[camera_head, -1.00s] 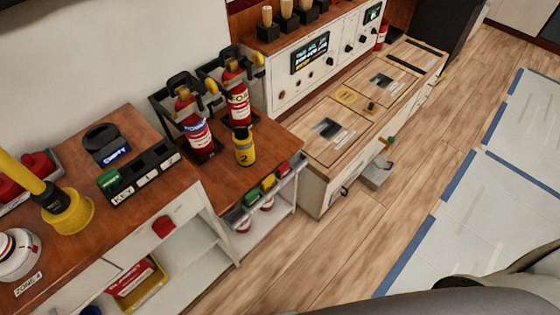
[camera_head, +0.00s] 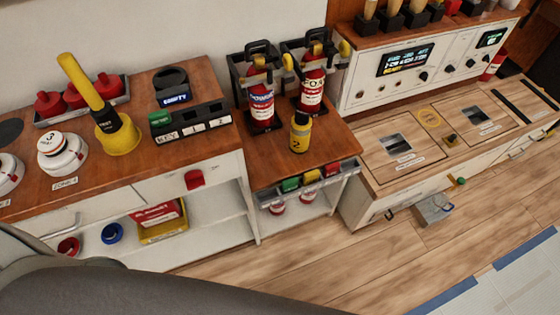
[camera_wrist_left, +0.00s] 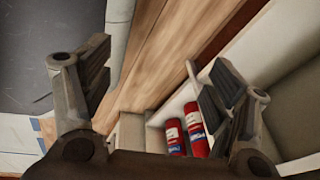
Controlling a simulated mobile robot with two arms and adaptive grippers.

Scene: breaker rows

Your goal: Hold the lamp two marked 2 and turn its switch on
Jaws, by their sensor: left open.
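The lamp marked 2 (camera_head: 300,133) is a small yellow cylinder with a black top. It stands upright on the brown wooden top in the head view, in front of two red extinguishers. Its switch is too small to make out. My left gripper (camera_wrist_left: 158,88) is open and empty in the left wrist view, its two fingers wide apart. The lamp does not show in that view. My left gripper's fingers are not visible in the head view, and my right gripper is in neither current view.
Two red extinguishers (camera_head: 312,88) stand close behind the lamp in black racks. A strip of coloured blocks (camera_head: 312,177) runs along the front edge below it. A yellow-handled tool (camera_head: 115,128) stands to the left. Two red cylinders (camera_wrist_left: 195,128) show in the left wrist view.

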